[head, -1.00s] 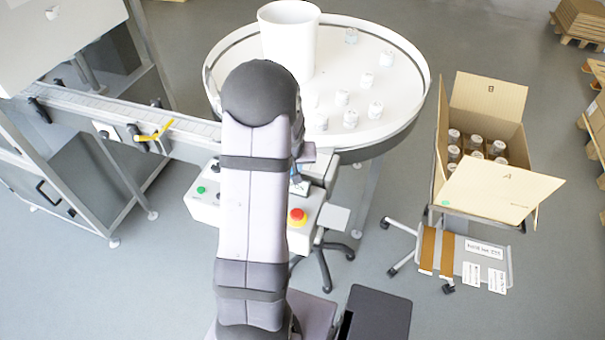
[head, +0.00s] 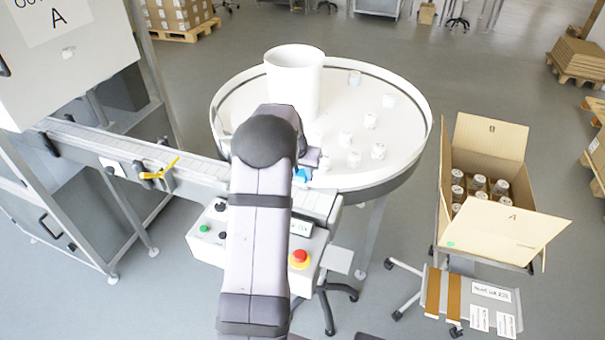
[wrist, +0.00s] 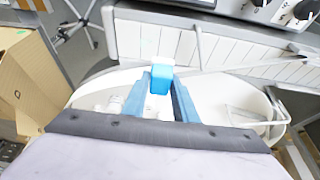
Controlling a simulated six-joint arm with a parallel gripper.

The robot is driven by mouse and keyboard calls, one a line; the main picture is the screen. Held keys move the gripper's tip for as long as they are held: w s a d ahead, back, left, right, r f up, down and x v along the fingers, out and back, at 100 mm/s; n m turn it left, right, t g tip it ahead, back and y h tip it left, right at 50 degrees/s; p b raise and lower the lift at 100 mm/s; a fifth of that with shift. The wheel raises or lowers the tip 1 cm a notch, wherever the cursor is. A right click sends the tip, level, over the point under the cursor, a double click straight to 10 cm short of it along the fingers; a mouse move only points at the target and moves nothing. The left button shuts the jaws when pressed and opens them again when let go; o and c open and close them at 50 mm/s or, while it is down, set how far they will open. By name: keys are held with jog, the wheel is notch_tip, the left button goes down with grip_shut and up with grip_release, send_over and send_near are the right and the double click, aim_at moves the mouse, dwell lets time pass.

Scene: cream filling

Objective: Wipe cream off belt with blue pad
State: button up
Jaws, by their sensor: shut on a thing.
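My gripper (wrist: 165,98) has blue fingers and is shut on the blue pad (wrist: 160,81), whose far part looks paler. In the head view the blue pad (head: 302,174) shows just right of my arm, near the turntable's front edge; the fingers are mostly hidden there. The white slatted belt (wrist: 155,40) runs across the top of the wrist view, and the pad appears just short of its edge. Whether they touch is unclear. In the head view the belt (head: 125,154) comes from the left and passes behind my arm. I cannot make out cream on it.
A white round turntable (head: 405,155) carries a white bin (head: 293,85) and several jars. A control box with a red button (head: 299,258) stands below the belt. A yellow handle (head: 160,172) sticks up at the belt's side. An open carton (head: 500,230) holds jars at right.

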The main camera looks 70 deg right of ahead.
aim_at(307, 197)
jog(key=shift+f+b, duration=2.4)
jog(key=shift+f, duration=1.5)
jog(key=shift+s, duration=0.35)
jog(key=shift+c, duration=0.4)
jog(key=shift+s+f+p, duration=0.1)
jog(key=shift+s+p, duration=0.2)
jog(key=shift+s, duration=0.05)
jog(key=shift+s+p, duration=0.65)
jog(key=shift+s, duration=1.65)
jog(key=shift+w+f+b, duration=0.1)
jog(key=shift+w+b, duration=0.65)
jog(key=shift+w, duration=1.8)
jog(key=r, duration=0.1)
jog(key=w+r+p, duration=0.1)
jog(key=shift+r, duration=0.35)
jog(key=shift+s+r+p, duration=0.1)
jog(key=shift+r+p, duration=0.45)
jog(key=shift+r, duration=0.15)
jog(key=shift+r+p, duration=1.25)
jog(key=shift+r, duration=0.75)
